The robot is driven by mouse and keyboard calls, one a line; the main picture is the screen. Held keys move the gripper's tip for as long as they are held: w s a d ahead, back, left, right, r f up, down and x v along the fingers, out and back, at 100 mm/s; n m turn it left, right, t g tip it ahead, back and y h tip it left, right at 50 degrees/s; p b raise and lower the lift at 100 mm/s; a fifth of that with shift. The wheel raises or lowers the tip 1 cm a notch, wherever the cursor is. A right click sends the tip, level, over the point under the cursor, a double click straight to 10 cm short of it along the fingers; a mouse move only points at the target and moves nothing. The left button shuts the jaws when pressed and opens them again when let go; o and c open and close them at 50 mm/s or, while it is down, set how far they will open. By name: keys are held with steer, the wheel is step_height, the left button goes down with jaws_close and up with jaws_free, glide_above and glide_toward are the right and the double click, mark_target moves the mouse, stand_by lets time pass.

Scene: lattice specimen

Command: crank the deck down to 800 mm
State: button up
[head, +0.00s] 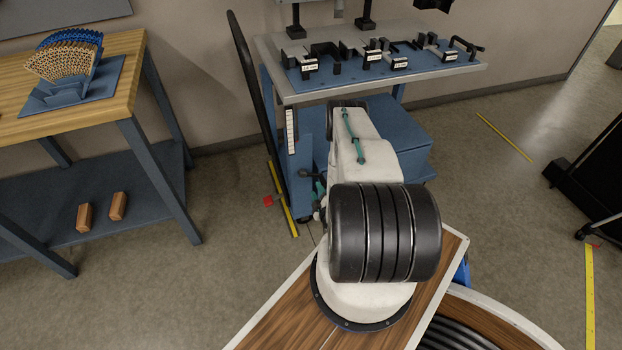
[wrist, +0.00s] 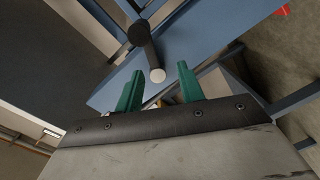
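The deck (head: 270,75) is a grey top on a blue wheeled cart, with a blue fixture panel on it. A white height scale (head: 291,131) with marks too small to read is on the cart's left post. The crank (head: 308,174) is a small dark part low on that post, partly hidden by my arm. In the wrist view the crank handle (wrist: 147,50) is a dark bar with a pale round end, just beyond my fingertips. My gripper (wrist: 160,78) has two green fingers, spread apart with nothing between them. It shows only partly in the head view (head: 319,190).
Several labelled black clamps (head: 398,64) stand on the deck. A wooden bench (head: 70,115) with a patterned lattice specimen (head: 65,62) is at left; two brown blocks (head: 84,217) lie on its lower shelf. Yellow floor tape (head: 283,200) and a red marker (head: 268,201) lie beside the cart.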

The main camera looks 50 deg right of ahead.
mark_target(310, 176)
steer(key=shift+t, duration=0.3)
steer(key=x, duration=0.5)
steer(key=r+x, duration=0.1)
steer(key=x, duration=0.1)
steer(key=shift+w+d, duration=0.15)
steer(key=shift+d, duration=0.1)
steer(key=shift+h, duration=0.4)
jaws_close()
